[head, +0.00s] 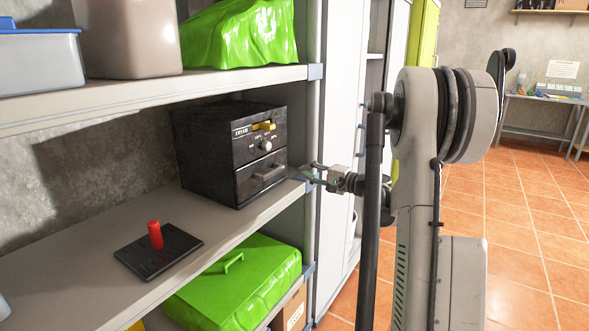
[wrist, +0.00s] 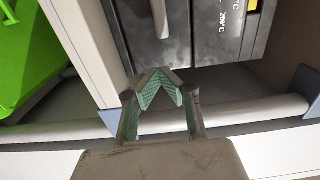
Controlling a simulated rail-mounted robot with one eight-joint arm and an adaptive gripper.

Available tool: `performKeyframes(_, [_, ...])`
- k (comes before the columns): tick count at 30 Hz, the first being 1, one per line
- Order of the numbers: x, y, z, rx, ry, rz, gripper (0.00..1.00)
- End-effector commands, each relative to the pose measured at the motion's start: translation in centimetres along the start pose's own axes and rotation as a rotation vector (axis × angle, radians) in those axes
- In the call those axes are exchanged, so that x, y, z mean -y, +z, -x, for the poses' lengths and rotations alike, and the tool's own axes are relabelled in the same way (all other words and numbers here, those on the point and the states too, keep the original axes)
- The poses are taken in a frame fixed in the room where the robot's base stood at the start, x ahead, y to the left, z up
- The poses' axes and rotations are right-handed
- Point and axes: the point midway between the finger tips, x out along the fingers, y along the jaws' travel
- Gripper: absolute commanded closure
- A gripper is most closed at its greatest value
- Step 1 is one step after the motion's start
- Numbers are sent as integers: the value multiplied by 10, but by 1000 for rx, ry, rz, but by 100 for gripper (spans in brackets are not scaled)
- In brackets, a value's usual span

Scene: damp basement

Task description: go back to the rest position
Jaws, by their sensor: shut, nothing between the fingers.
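My gripper (head: 312,173) is at the end of my arm, at the right front edge of the middle shelf, just right of the black box. In the wrist view my gripper (wrist: 160,84) has its fingertips together with nothing between them. The black box (head: 206,152) has a yellow switch (head: 263,126), a round dial (head: 266,146) and a drawer with a handle (head: 268,171), which looks shut. In the wrist view the box front (wrist: 203,35) lies just beyond my fingertips. No contact is visible.
The shelf board (head: 75,255) also holds a black plate with a red upright handle (head: 155,234). A shelf post (head: 314,90) stands close to my gripper. Green covered things (head: 240,285) lie below and above. The tiled floor (head: 520,230) at right is clear.

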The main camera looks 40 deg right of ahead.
Motion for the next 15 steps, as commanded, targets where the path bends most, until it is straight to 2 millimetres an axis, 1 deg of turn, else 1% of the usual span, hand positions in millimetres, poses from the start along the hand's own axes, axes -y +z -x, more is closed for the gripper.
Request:
performKeyframes(1, [1,-1,12,-4,0,0,100])
performKeyframes(3, [1,-1,25,-3,0,0,100])
performKeyframes(7, [1,0,46,-2,0,0,100])
performKeyframes(12, [0,0,61,-1,0,0,100])
performKeyframes(15, [0,0,64,0,0,0,100])
